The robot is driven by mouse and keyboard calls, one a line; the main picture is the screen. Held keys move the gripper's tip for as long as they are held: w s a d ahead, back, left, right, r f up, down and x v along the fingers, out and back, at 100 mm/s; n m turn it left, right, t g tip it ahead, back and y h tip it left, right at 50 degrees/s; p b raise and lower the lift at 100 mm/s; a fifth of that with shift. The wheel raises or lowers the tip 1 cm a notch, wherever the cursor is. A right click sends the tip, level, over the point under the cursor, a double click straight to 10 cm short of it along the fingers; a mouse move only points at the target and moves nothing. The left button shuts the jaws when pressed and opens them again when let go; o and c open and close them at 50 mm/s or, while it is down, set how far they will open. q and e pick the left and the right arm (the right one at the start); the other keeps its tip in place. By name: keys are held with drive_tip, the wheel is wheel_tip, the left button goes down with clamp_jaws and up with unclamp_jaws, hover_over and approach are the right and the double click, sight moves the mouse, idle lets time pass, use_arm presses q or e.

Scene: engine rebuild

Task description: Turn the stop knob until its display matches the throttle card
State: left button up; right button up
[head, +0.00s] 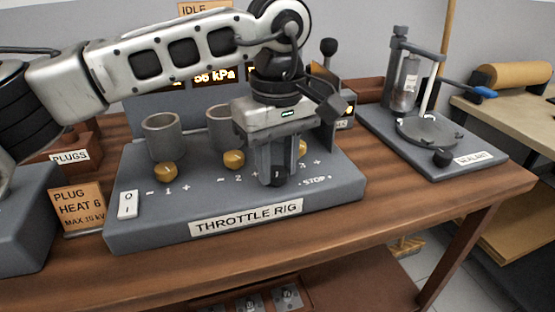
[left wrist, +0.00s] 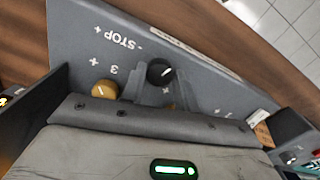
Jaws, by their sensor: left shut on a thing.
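The throttle rig (head: 330,190) is a grey box with brass knobs and a black stop knob (left wrist: 160,72) near the "STOP" label. My left gripper (head: 277,178) points down at the rig's front and is shut on the stop knob. In the head view its fingers mostly cover the knob. In the left wrist view a pale mark shows on the knob. A lit display (head: 215,75) reads about "56 kPa", partly hidden by my arm. An orange card (head: 205,8) reading "IDLE" stands behind, its lower part hidden. My right gripper is not in view.
Two grey cups (head: 162,137) stand on the rig, behind brass knobs (head: 166,172). A white switch (head: 128,204) is at its left front. A "PLUG HEAT 6" card (head: 78,207) stands left. A stand with a round plate (head: 428,132) is at right. The wooden bench's front strip is clear.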

sight(278, 171)
use_arm(q)
drive_tip(key=o, duration=1)
drive_tip(key=shift+c, duration=0.2)
drive_tip(key=shift+r, duration=0.1)
wheel_tip(278, 171, up, 16)
drive_tip(key=p, duration=0.1)
